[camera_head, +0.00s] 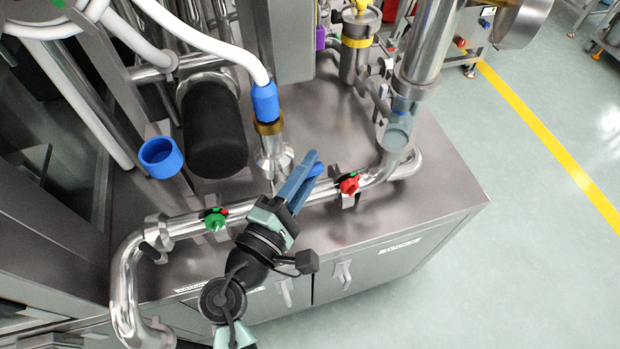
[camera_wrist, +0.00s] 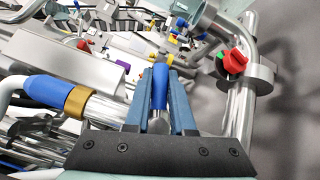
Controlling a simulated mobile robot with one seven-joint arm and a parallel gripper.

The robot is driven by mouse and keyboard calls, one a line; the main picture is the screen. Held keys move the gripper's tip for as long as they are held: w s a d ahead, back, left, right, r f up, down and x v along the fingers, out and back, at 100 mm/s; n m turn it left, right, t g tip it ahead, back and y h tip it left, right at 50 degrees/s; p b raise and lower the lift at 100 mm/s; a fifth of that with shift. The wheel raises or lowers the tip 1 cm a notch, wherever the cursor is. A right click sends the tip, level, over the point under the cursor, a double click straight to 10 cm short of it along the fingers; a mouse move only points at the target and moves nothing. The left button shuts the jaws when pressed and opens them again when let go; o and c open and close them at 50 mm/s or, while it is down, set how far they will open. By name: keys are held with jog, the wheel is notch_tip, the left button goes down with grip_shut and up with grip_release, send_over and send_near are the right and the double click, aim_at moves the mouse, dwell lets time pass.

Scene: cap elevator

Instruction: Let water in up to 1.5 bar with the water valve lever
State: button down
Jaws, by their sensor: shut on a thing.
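The blue water valve lever (camera_head: 316,170) is by the horizontal steel pipe, between the green and red knobs in the head view. My gripper (camera_head: 305,172) reaches it from the lower left with its blue fingers. In the wrist view my gripper (camera_wrist: 163,72) is shut on the blue lever (camera_wrist: 160,86), which lies between the two fingers and points away from the palm. In the head view the fingers hide most of the lever and its valve body. I cannot make out a pressure reading in either view.
A red knob (camera_head: 349,185) sits right of the gripper, and a green knob (camera_head: 214,220) sits left on the same pipe (camera_head: 185,229). A white hose with a blue end (camera_head: 265,103) stands just behind. The steel cabinet top (camera_head: 440,195) is clear at right.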

jog(key=shift+a+r+n+t+h+b, duration=0.15)
jog(key=shift+n+t+b, duration=0.3)
jog(key=shift+b, duration=0.3)
jog(key=shift+a+r+n+t+h+b, duration=0.15)
jog(key=shift+n+t+b, duration=0.3)
jog(key=shift+b, duration=0.3)
jog(key=shift+r+n+b, duration=0.15)
jog(key=shift+n+b, duration=0.15)
jog(key=shift+b, duration=0.05)
jog(key=shift+r+t, duration=0.1)
jog(key=shift+t, duration=0.2)
jog(key=c, duration=0.8)
grip_release()
jog(key=shift+o, duration=0.2)
jog(key=shift+s+a+f, duration=0.2)
jog(key=shift+s+f, duration=0.05)
jog(key=shift+s, duration=0.25)
jog(key=b+v, duration=0.2)
jog(key=v, duration=1)
jog(key=shift+r, duration=0.2)
